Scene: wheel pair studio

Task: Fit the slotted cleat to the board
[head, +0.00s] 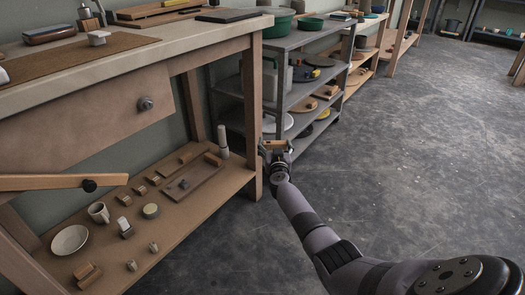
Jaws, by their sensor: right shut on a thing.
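My right gripper (275,148) is shut on a small wooden piece (275,143), held level in front of the bench's right front leg. The piece is too small in view to tell whether it has slots, so I cannot confirm it is the cleat. A flat brown board (205,178) lies on the bench's lower shelf, left of and apart from the gripper. A small round knob-like thing (184,184) sits on this board. I cannot tell whether it is the task's board. My left gripper is not in view.
The lower shelf (165,240) also holds a plate (70,240), a mug (98,212) and several small blocks. Grey shelving (285,100) stands behind the gripper. The floor (420,140) at right is clear.

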